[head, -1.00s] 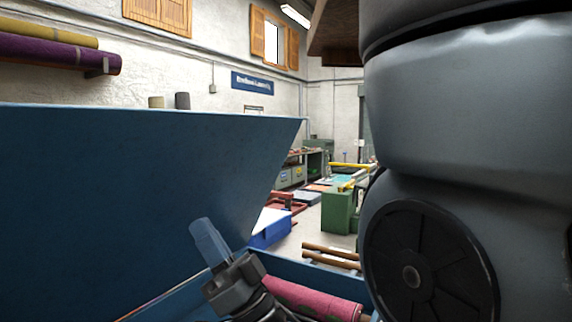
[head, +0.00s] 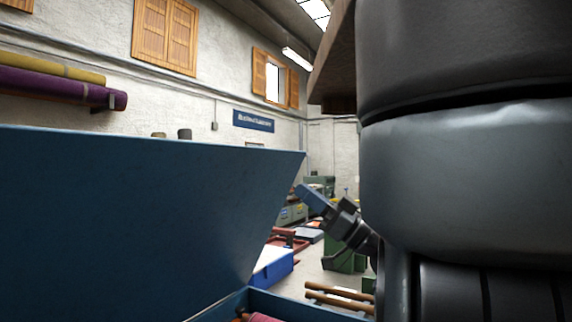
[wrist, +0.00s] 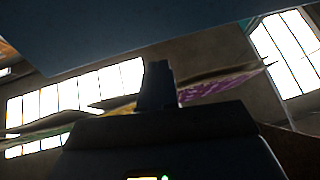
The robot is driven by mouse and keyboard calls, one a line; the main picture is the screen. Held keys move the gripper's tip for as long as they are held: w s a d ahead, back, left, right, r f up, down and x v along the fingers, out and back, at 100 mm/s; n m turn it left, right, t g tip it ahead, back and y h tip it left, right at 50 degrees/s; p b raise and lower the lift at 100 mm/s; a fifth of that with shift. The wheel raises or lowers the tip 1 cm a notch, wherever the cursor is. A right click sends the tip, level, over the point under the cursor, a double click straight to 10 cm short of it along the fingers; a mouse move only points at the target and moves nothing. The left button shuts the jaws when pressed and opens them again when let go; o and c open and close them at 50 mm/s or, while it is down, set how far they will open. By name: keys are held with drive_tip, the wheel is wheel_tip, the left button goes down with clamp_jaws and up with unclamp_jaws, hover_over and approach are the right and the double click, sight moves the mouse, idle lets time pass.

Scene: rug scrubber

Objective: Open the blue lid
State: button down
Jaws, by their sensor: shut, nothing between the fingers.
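The blue lid (head: 140,215) is a large flat panel filling the left half of the head view. It stands raised and tilted, with the open blue box (head: 290,303) below its lower right edge. My gripper (head: 303,193) is at the lid's right edge in the picture, in the air above the box. Its fingers are shut with nothing between them; I cannot tell whether they touch the lid. In the wrist view my gripper (wrist: 157,75) is dark, and a blue-grey panel, probably the lid (wrist: 130,30), crosses the top.
A pink roll (head: 262,317) lies in the box. Beyond it are a blue and white block (head: 271,264), brown rolls (head: 338,298) and a green cabinet (head: 345,256). Rolled rugs (head: 60,83) hang on the left wall. My arm blocks the right side.

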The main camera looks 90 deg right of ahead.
drive_tip(key=s+d+r+m+g+h, duration=0.1)
drive_tip(key=s+d+m+g+h, duration=0.15)
drive_tip(key=s, duration=0.35)
drive_tip(key=g+p, duration=0.1)
drive_tip(key=p, duration=0.1)
approach(277, 153)
drive_tip(key=shift+m+h, duration=0.25)
drive_tip(key=shift+h, duration=0.2)
drive_tip(key=x, duration=0.6)
drive_tip(key=shift+w+a+f, duration=0.1)
drive_tip(key=shift+w, duration=0.15)
